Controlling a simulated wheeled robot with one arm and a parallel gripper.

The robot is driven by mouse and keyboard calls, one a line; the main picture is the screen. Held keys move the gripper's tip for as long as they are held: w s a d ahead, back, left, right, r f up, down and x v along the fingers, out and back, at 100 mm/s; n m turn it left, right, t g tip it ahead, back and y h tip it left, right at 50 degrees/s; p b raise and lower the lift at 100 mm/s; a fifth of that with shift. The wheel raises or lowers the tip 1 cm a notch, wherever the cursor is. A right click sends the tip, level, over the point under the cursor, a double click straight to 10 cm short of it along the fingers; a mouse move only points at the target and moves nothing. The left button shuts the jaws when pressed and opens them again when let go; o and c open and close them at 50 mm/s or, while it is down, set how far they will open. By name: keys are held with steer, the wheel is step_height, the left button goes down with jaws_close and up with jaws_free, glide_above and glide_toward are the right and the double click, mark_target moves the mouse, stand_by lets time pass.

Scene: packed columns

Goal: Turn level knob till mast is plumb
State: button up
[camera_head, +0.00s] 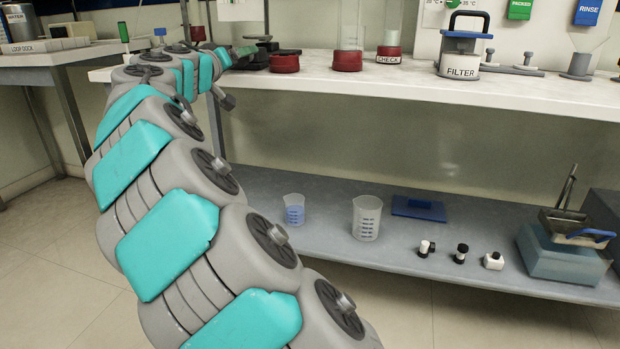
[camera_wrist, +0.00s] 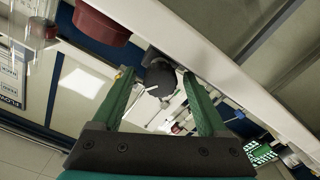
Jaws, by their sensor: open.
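My gripper (camera_wrist: 157,77) has two green fingers spread apart in the wrist view. A dark, rounded knob-like part (camera_wrist: 159,76) shows between the fingertips; I cannot tell whether either finger touches it. In the head view my gripper (camera_head: 241,51) reaches to the left part of the white bench, beside a low black base (camera_head: 262,58). A thin dark upright pole (camera_head: 266,16), perhaps the mast, rises behind this base and leaves the top of the picture. Its lean cannot be judged. My arm hides part of this area.
Red-based columns (camera_head: 285,63) (camera_head: 347,60) stand right of my gripper, near the bench edge. The column labelled CHECK (camera_head: 388,54) and the FILTER jar (camera_head: 461,58) are farther right. A lower shelf (camera_head: 300,248) holds beakers, vials and a blue tray (camera_head: 418,208). A second bench (camera_head: 55,61) is left.

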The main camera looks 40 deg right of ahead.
steer(key=m, duration=0.3)
steer(key=shift+m+b, duration=0.3)
steer(key=v, duration=0.7)
steer(key=s+d+f+g, duration=0.1)
steer(key=s, duration=0.1)
steer(key=s+d+f, duration=0.1)
steer(key=s+d, duration=0.1)
steer(key=s+d+f+g, duration=0.1)
steer(key=s, duration=0.1)
steer(key=shift+d+f+m+g+y, duration=0.25)
steer(key=shift+d+m+g+y, duration=0.05)
steer(key=shift+d+m, duration=0.1)
steer(key=s+d+f+g+y+p, duration=0.1)
steer(key=s+f+g+y, duration=0.1)
steer(key=s+f, duration=0.6)
steer(key=s+d+f+n+g+y+p, duration=0.1)
steer(key=s+f+g+y, duration=0.2)
steer(key=s+f, duration=0.6)
steer(key=shift+d+f+y, duration=0.3)
steer(key=shift+f+y, duration=0.05)
steer(key=shift+y, duration=0.15)
